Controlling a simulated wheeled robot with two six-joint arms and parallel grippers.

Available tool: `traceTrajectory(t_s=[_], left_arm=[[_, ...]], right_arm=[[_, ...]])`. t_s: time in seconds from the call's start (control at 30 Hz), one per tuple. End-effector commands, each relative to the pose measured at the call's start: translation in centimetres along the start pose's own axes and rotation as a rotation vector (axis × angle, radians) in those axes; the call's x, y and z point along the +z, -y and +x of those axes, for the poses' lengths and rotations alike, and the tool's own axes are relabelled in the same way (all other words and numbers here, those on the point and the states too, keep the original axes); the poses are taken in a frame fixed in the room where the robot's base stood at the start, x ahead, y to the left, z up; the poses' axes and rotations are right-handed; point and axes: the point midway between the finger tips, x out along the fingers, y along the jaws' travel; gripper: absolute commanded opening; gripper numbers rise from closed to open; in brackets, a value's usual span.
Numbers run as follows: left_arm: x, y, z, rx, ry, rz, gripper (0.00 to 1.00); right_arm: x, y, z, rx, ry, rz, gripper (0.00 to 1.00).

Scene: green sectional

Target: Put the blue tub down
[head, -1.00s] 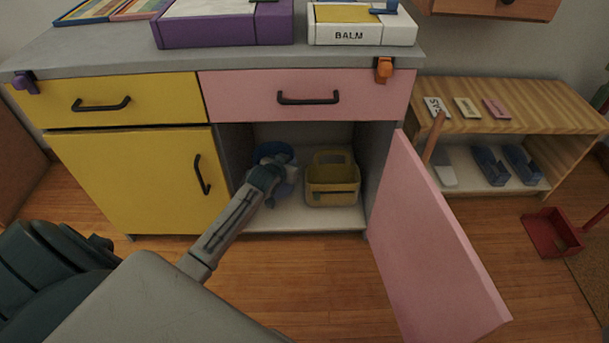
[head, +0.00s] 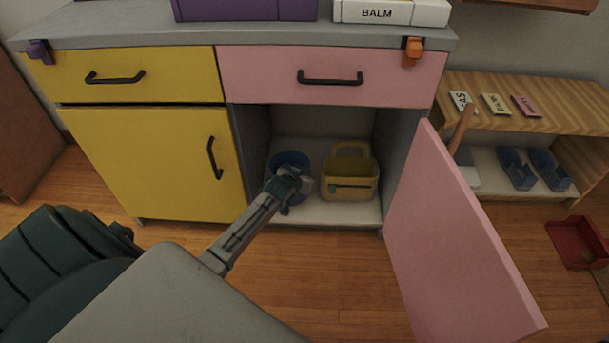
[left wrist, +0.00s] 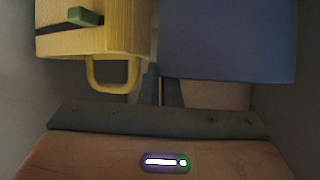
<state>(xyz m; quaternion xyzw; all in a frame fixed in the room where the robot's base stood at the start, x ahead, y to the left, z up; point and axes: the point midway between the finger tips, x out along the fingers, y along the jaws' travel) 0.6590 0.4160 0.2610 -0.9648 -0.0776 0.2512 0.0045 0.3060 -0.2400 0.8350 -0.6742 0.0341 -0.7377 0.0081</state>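The blue tub (head: 287,160) is inside the open cupboard, at the left of the yellow caddy (head: 349,178). My left gripper (head: 290,182) reaches into the cupboard and partly hides the tub. In the left wrist view, the tub (left wrist: 228,40) fills the upper right, and the narrow fingers (left wrist: 162,90) stand close together at its edge, apparently shut on its wall. The caddy also shows at the upper left of that view (left wrist: 85,40). I cannot tell whether the tub's base touches the cupboard floor (head: 335,213). My right gripper is not in view.
The pink door (head: 455,240) stands open at the right of the cupboard. The grey left wall and the caddy leave a narrow space around the tub. A wooden shelf unit (head: 530,100) and a red dustpan (head: 575,243) are farther right.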

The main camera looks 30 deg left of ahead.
Motion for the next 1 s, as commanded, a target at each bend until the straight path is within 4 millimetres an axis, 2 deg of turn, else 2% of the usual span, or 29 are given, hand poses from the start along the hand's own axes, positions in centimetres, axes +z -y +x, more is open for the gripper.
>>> traceTrajectory(t_s=[0.43, 0.5, 0.57, 0.87, 1.0], left_arm=[[0.46, -0.04, 0.28, 0.0, 0.0, 0.0, 0.0], [0.46, -0.03, 0.26, 0.0, 0.001, 0.0, 0.15], [0.46, -0.03, 0.26, 0.0, 0.001, 0.0, 0.25], [0.32, -0.01, 0.18, 0.0, 0.0, 0.0, 0.25], [-0.09, 0.05, -0.46, 0.0, 0.001, 0.0, 0.25]], right_arm=[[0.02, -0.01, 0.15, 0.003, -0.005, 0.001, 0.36], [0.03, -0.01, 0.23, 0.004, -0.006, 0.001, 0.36], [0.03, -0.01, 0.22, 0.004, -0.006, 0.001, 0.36], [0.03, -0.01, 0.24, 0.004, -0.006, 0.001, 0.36], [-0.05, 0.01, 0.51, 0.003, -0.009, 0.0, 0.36]])
